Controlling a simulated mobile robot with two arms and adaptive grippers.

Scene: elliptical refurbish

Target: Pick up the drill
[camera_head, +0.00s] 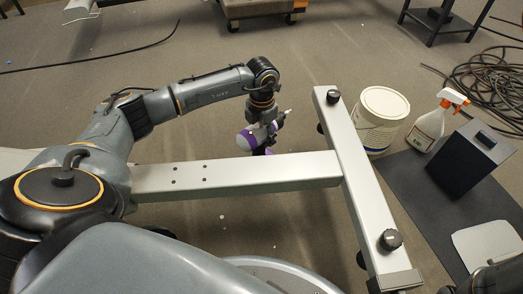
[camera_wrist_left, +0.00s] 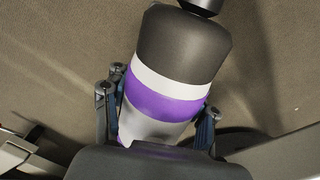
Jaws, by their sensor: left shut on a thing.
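The drill (camera_head: 246,140), purple and white with a dark part, is near the middle of the head view, over the brown floor. In the left wrist view the drill (camera_wrist_left: 175,85) fills the middle, with a dark body, a white band and a purple band. My left gripper (camera_head: 266,130) is shut on the drill. In the left wrist view the fingers of my left gripper (camera_wrist_left: 158,112) lie on both sides of the purple band. The grip hides part of the drill. I cannot tell whether the drill touches the floor. My right gripper is not in view.
A white bucket (camera_head: 382,118), a spray bottle (camera_head: 433,124) with an orange-and-white head and a dark box (camera_head: 467,158) stand to the right. A dark mat (camera_head: 417,187) lies there. Black cable (camera_head: 490,82) is coiled behind. Floor behind the drill is mostly clear.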

